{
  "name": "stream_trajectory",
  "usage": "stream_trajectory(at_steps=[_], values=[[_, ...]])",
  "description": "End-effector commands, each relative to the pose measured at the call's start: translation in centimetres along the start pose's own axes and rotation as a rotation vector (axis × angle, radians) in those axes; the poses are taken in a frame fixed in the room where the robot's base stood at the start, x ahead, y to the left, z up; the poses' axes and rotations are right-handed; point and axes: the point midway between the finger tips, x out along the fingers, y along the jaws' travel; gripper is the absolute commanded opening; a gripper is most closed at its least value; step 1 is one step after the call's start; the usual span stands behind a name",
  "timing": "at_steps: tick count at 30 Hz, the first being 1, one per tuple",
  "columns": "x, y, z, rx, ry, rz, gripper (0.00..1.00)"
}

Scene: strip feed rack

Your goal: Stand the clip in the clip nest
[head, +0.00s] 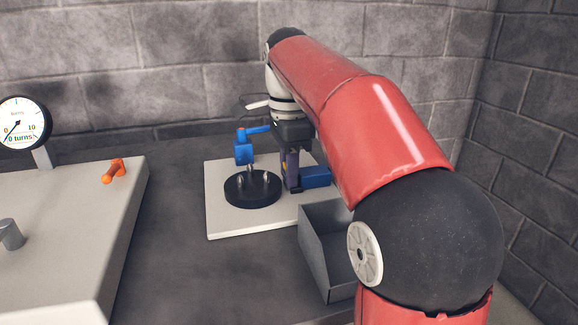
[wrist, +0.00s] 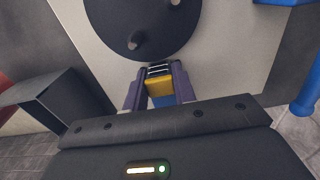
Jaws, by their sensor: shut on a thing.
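My gripper (head: 290,186) points down over the pale board, with its purple fingers shut on the clip. In the wrist view the clip (wrist: 158,83) is a small yellow piece with dark and light bands at its end, between the fingertips (wrist: 155,85). In the head view the fingers hide nearly all of it. A blue block (head: 315,177) sits on the board just right of my fingers. I cannot tell whether it is the clip nest or whether the clip touches anything. Some blue shows between the fingers in the wrist view.
A black round disc (head: 252,189) with upright pegs lies on the board (head: 225,226), left of my gripper. A blue post (head: 243,153) with a lever stands behind it. A grey open bin (head: 317,251) stands in front. A gauge (head: 22,122) and orange handle (head: 114,171) are left.

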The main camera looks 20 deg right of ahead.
Motion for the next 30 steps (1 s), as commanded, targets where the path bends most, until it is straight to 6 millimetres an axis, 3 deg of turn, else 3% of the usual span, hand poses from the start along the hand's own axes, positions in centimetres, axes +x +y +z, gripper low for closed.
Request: stream_trajectory(at_steps=[2, 3, 8, 18, 30], values=[[0.2, 0.0, 0.0, 0.0, 0.0, 0.0, 0.01], [0.1, 0.0, 0.0, 0.0, 0.0, -0.001, 0.3], [0.1, 0.0, 0.0, 0.0, 0.0, 0.0, 0.51], [-0.3, 0.0, 0.0, 0.0, 0.0, -0.001, 0.52], [-6.1, -0.1, 0.0, -0.001, 0.0, -0.003, 0.52]])
